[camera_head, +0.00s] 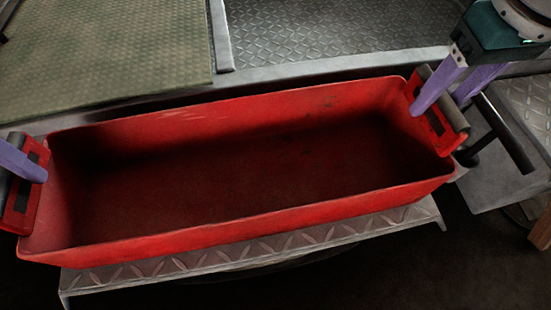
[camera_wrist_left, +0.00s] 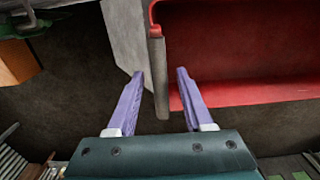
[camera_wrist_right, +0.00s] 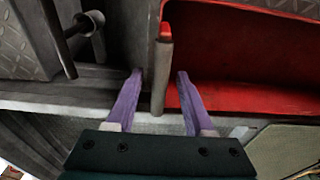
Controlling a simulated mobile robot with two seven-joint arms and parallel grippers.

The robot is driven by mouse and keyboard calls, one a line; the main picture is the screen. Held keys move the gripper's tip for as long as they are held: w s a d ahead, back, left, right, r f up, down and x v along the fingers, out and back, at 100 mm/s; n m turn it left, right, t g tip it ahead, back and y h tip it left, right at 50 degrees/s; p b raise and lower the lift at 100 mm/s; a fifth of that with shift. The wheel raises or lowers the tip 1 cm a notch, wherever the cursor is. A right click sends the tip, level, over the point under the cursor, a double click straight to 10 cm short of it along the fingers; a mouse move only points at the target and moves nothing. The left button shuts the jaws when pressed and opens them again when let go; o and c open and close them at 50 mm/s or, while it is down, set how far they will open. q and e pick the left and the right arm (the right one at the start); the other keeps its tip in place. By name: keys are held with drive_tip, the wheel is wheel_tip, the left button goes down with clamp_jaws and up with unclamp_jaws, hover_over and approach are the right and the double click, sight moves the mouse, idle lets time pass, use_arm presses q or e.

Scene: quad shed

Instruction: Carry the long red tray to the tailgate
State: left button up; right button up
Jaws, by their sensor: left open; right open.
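The long red tray (camera_head: 250,160) looks empty and lies across the head view, with a grey bar handle at each end. It also shows in the left wrist view (camera_wrist_left: 245,95) and the right wrist view (camera_wrist_right: 240,100). My left gripper (camera_wrist_left: 160,73) is open, its fingers either side of the left handle bar (camera_wrist_left: 158,95), with gaps visible. My right gripper (camera_wrist_right: 160,73) is open, its fingers either side of the right handle bar (camera_wrist_right: 161,92). In the head view, only part of my left gripper shows at the left edge.
The tray sits over a narrow tread-plate support (camera_head: 270,243). Behind it is a metal ledge with a tread-plate surface (camera_head: 340,25) and a green textured panel (camera_head: 100,50). A dark bar (camera_head: 505,130) stands right of the tray. The floor in front is dark.

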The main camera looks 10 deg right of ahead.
use_arm(q)
drive_tip(key=shift+f, duration=0.75)
use_arm(e)
drive_tip(key=shift+f, duration=0.75)
use_arm(q)
drive_tip(key=shift+c, duration=0.3)
use_arm(e)
drive_tip(key=shift+c, duration=0.2)
use_arm(q)
clamp_jaws()
use_arm(e)
drive_tip(key=shift+w, duration=0.1)
clamp_jaws()
use_arm(q)
drive_tip(key=shift+r, duration=0.1)
use_arm(e)
drive_tip(key=shift+r, duration=0.1)
